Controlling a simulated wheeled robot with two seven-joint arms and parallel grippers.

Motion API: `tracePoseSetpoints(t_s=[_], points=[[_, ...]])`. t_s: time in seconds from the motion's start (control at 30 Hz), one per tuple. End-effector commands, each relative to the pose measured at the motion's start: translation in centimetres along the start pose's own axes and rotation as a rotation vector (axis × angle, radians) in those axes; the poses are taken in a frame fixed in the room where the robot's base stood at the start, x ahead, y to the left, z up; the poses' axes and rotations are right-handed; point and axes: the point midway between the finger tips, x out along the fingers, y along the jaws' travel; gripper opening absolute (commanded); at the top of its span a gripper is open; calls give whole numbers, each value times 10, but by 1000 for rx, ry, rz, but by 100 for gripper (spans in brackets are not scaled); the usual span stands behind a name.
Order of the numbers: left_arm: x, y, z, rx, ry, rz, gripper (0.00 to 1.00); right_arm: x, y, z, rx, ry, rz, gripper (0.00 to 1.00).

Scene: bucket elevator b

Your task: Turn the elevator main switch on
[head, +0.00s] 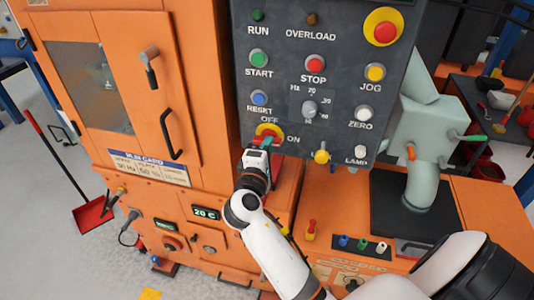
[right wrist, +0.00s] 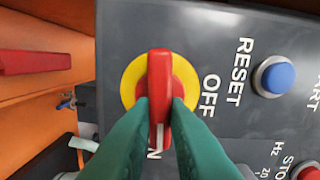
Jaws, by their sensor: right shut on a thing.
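The main switch is a red handle on a yellow disc, low on the grey control panel (head: 281,81). In the head view the switch (head: 268,130) is partly hidden by my right gripper (head: 264,141). In the right wrist view the red handle (right wrist: 160,68) stands upright in the picture. Its lower end covers part of the ON label (right wrist: 154,154), and the OFF label (right wrist: 210,96) is to its right. My right gripper's green fingers (right wrist: 159,107) are shut on the handle, one on each side. My left gripper is not in view.
The reset button (head: 259,98) and speed knob (head: 310,108) are close above the switch. An orange cabinet (head: 150,90) stands on the left. A red dustpan (head: 92,214) is on the floor, which is otherwise mostly clear there.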

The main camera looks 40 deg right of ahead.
Motion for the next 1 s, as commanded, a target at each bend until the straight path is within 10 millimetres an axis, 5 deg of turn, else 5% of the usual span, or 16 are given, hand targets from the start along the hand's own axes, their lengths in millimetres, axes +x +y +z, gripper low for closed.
tracePoseSetpoints(t_s=[0.77,0.8,0.9,1.0], points=[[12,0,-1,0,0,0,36,0,3,0,105,0,6,0],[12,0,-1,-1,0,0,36,0,3,0,105,0,6,18],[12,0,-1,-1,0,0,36,0,2,0,105,0,5,34],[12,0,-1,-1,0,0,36,0,2,0,104,0,4,36]])
